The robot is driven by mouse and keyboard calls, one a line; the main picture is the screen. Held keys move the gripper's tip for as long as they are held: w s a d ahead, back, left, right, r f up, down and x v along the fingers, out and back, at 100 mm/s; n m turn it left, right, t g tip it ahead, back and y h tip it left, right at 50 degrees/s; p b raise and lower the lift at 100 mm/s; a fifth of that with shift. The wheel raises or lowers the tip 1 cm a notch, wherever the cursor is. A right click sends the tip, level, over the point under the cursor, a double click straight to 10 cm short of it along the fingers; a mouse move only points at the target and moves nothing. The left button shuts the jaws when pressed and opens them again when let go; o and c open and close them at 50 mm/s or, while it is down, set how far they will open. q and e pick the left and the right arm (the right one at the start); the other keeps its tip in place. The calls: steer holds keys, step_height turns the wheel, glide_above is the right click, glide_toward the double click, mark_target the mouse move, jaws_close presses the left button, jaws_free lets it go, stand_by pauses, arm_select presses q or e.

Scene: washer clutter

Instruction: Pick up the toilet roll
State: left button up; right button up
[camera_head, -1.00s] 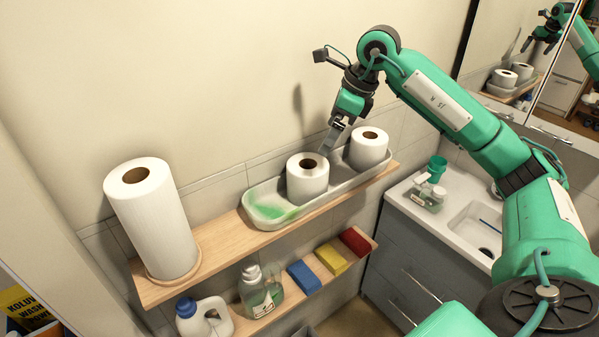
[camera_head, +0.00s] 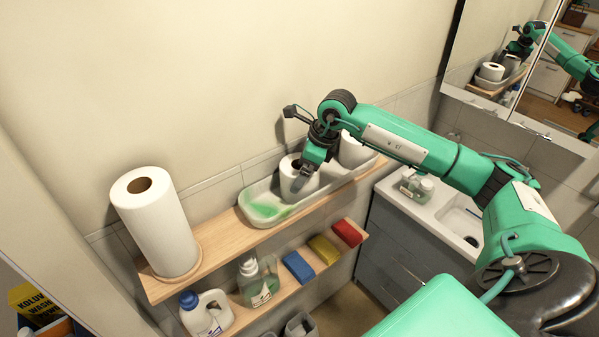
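Two white toilet rolls stand upright in a pale tray (camera_head: 252,197) on the upper wooden shelf. The left toilet roll (camera_head: 289,182) is partly covered by my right gripper (camera_head: 299,182). The right toilet roll (camera_head: 353,152) is largely hidden behind my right arm. My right gripper points down at the top and front right of the left roll. Its fingers overlap the roll in the picture; I cannot tell whether they touch or grip it, or how far apart they are. My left gripper is out of view.
A paper towel roll (camera_head: 157,222) stands at the shelf's left end. A lower shelf holds a white jug (camera_head: 207,314), a soap bottle (camera_head: 258,280) and blue, yellow and red sponges (camera_head: 323,250). A sink counter (camera_head: 437,205) is at right. The wall is close behind the tray.

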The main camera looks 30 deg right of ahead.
steer(key=shift+a+f, duration=0.1)
steer(key=shift+f, duration=0.2)
steer(key=c, duration=0.7)
steer(key=shift+r, duration=0.1)
steer(key=shift+c, duration=0.2)
